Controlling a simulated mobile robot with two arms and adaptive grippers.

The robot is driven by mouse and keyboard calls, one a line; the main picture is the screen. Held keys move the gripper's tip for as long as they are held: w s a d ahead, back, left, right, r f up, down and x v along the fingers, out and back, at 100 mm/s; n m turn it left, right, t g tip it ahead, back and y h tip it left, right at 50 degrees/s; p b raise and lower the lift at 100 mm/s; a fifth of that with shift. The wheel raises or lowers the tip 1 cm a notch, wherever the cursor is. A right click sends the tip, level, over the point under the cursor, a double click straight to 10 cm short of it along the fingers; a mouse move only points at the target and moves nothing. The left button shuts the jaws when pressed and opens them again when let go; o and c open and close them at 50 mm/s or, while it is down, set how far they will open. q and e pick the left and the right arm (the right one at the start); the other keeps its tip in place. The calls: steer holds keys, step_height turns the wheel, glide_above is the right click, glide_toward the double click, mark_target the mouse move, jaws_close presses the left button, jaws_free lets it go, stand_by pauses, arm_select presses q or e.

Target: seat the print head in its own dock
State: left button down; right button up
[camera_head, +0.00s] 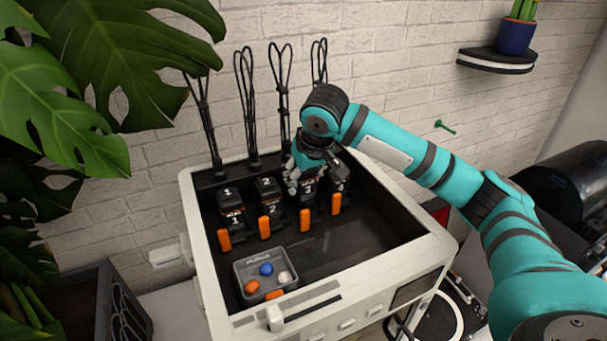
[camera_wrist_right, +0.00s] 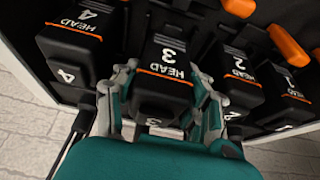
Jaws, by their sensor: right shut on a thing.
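My right gripper (camera_head: 307,170) reaches down over the rear of the white printer and is shut on print head 3 (camera_head: 309,191). In the right wrist view its grey fingers (camera_wrist_right: 163,98) lie on both sides of the black head marked HEAD 3 (camera_wrist_right: 168,52). Head 3 stands in the dock row between head 2 (camera_head: 269,207) and head 4 (camera_head: 341,181); head 1 (camera_head: 231,206) is at the left end. The fingers hide part of head 3 and its dock, so I cannot tell how deep it sits. My left gripper is out of view.
Orange levers (camera_head: 305,220) stand before the heads. Black cable loops (camera_head: 244,100) rise behind them. Large leaves hang at left.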

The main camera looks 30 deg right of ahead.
steer(key=shift+s+r, duration=0.1)
stand_by(0.7)
steer(key=shift+f, duration=1.05)
stand_by(1.0)
stand_by(0.3)
steer(key=o, duration=1.4)
steer(key=v, duration=1.2)
